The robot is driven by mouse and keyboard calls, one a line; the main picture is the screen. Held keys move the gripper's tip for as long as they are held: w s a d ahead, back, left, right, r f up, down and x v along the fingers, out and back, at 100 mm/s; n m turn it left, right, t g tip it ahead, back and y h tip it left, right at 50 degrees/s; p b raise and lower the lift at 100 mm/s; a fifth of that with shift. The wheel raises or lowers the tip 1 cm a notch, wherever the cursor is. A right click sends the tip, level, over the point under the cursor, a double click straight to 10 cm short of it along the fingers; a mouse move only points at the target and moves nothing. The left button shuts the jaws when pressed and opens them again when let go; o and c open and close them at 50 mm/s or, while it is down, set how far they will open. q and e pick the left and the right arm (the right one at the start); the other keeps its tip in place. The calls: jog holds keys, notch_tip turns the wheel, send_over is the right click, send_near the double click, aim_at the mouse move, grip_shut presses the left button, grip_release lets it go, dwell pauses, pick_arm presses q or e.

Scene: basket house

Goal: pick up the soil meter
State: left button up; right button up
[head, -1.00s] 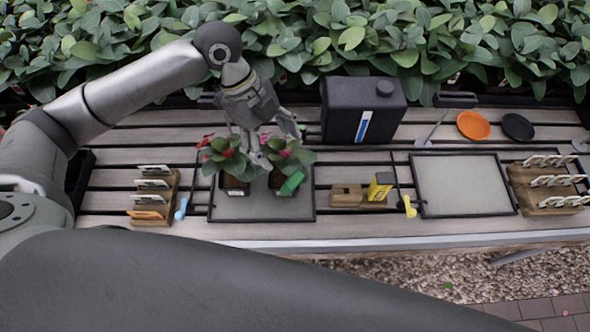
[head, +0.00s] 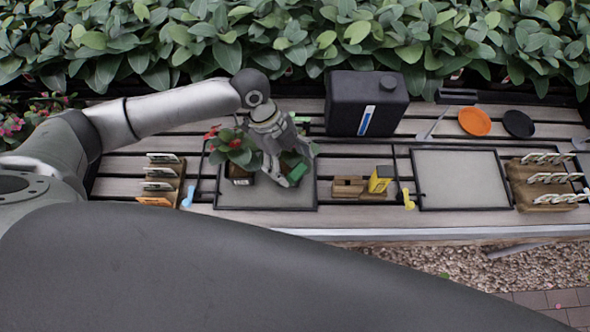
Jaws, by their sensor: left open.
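A green soil meter (head: 300,172) stands at the right-hand potted plant, on the left dark-framed tray (head: 245,198). My left gripper (head: 289,174) comes down over this plant and is open. One finger lies just left of the green meter and partly covers it. Whether the fingers touch it, I cannot tell. The gripper hides most of the right-hand plant and its pot. A yellow device (head: 380,178), whose kind I cannot make out for sure, stands in a wooden holder (head: 348,187) to the right. My right gripper is not in view.
A red-flowered plant (head: 238,152) stands close left of the gripper. A black canister (head: 366,104) is behind to the right. Wooden racks of labels stand left (head: 163,180) and right (head: 540,181). The right tray (head: 460,180) is empty.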

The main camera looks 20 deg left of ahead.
pick_arm(q)
jog(key=shift+f, duration=0.1)
jog(key=shift+c, duration=0.3)
jog(key=c, duration=1.5)
jog(key=shift+w+r, duration=0.1)
jog(key=shift+r, duration=0.1)
jog(key=shift+d+r+b, duration=0.1)
jog(key=shift+r+b, duration=0.15)
jog(key=shift+b, duration=0.1)
jog(key=shift+r+b, duration=0.65)
jog(key=shift+r, duration=0.3)
jog(key=s+d+r+b, duration=0.1)
jog(key=s+d+r, duration=0.1)
jog(key=s+r, duration=0.1)
jog(key=s+d+r, duration=0.3)
jog(key=s+r, duration=0.1)
jog(key=s, duration=0.1)
jog(key=s+d+r+b, duration=0.1)
jog(key=s+d+r, duration=0.1)
jog(key=s+r, duration=0.1)
jog(key=shift+s+d+r+b, duration=0.15)
jog(key=shift+s+b, duration=0.2)
jog(key=shift+s, duration=0.15)
jog(key=shift+r, duration=0.1)
